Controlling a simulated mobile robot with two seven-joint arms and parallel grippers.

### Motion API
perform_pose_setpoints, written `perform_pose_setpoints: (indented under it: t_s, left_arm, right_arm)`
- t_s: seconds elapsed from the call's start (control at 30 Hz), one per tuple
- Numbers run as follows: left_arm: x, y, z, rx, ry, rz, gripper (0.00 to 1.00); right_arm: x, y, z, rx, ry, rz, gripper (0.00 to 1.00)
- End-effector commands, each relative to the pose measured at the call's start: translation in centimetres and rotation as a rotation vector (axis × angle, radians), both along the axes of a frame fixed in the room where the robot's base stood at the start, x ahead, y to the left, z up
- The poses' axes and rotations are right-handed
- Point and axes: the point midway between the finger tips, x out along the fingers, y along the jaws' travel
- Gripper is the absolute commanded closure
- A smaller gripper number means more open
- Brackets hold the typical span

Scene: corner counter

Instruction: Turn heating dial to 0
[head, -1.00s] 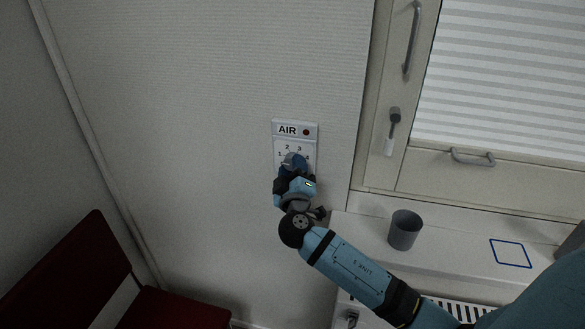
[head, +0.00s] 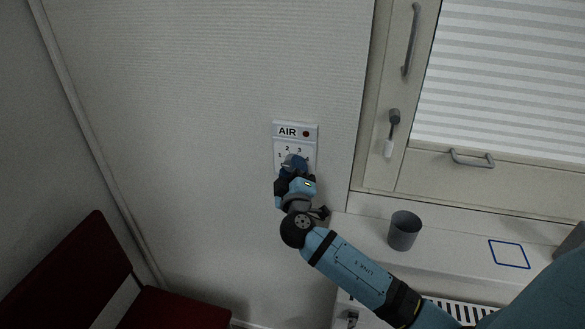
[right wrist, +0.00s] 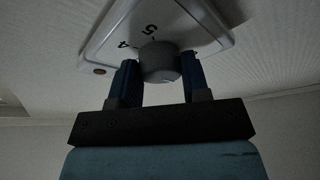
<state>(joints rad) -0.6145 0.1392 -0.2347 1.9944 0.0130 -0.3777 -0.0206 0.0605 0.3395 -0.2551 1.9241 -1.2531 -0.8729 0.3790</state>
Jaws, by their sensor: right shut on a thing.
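A white wall panel (head: 308,133) carries the word AIR, a red dot and a ring of numbers; 1, 2, 3 and 4 show in the head view. A round grey dial (right wrist: 160,62) sits on the panel. My right gripper (head: 294,163) is at this dial. In the right wrist view its two blue fingers stand on either side of the dial, shut on it, with 4 and 5 visible beside it. I see no label reading heating. My left gripper is not in view.
A grey cup (head: 404,231) stands on the white counter ledge (head: 450,245), near a blue square outline (head: 510,254). A window with handles is at the right. A small grey fitting (head: 351,318) shows below the ledge. A red chair (head: 75,275) is at lower left.

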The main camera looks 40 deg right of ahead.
Motion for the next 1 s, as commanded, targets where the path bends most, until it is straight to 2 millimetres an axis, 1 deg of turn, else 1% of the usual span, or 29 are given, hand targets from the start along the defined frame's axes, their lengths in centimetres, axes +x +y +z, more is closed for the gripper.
perform_pose_setpoints:
  t_s: [0.3, 0.5, 0.6, 0.77, 1.0]
  left_arm:
    - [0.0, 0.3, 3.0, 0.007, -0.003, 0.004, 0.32]
    - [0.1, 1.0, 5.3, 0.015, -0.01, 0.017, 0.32]
    - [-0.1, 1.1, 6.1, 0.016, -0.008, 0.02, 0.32]
    - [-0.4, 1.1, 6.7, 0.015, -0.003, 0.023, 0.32]
    - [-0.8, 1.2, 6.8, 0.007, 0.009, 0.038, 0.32]
  right_arm:
    - [-0.1, -0.1, 0.7, -0.143, 0.172, 0.0, 0.81]
    - [-0.1, -0.1, 0.9, -0.248, 0.295, 0.0, 0.81]
    - [-0.1, -0.1, 0.8, -0.293, 0.348, 0.001, 0.81]
    - [-0.1, -0.1, 0.7, -0.352, 0.415, 0.001, 0.81]
    - [-0.1, -0.1, 0.6, -0.405, 0.475, 0.0, 0.81]
